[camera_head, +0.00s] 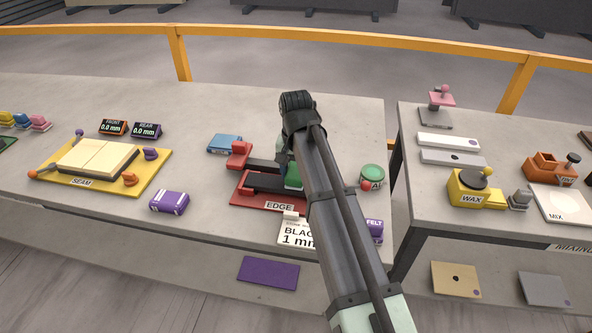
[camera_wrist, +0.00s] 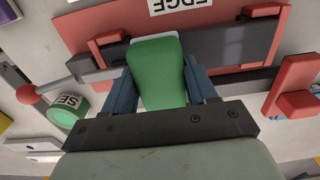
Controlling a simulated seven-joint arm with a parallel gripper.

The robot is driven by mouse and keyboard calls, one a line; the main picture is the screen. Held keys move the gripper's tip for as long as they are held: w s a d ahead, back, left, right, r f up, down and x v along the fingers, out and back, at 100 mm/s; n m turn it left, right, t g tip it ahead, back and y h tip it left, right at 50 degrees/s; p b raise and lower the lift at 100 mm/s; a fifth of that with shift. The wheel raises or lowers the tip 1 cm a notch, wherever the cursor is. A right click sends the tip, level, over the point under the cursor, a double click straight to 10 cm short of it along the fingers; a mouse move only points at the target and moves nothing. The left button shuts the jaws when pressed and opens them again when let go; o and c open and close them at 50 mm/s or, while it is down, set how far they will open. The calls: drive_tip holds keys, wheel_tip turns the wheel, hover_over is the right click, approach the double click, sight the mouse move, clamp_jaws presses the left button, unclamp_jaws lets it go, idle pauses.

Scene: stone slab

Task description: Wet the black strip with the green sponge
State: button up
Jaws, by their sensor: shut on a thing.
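The green sponge (camera_wrist: 157,72) is upright between the two blue fingers of my gripper (camera_wrist: 160,85) in the wrist view, with a pale edge at its far end. A bit of the sponge shows in the head view (camera_head: 293,175), partly hidden by my arm. The black strip (camera_wrist: 225,46) lies across the red EDGE fixture (camera_head: 240,191). The sponge's far end is over the strip; I cannot tell whether they touch. A second dark bar (camera_wrist: 248,79) runs parallel to the strip. My gripper is shut on the sponge.
A red ball knob (camera_wrist: 25,95) and a green-topped tin (camera_head: 373,172) stand beside the fixture. A red block (camera_head: 239,153) is at its other end. A white BLACK 1 mm card (camera_head: 297,232) is in front.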

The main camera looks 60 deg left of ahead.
drive_tip(key=shift+f, duration=0.85)
drive_tip(key=shift+s+a, duration=0.1)
idle(0.3)
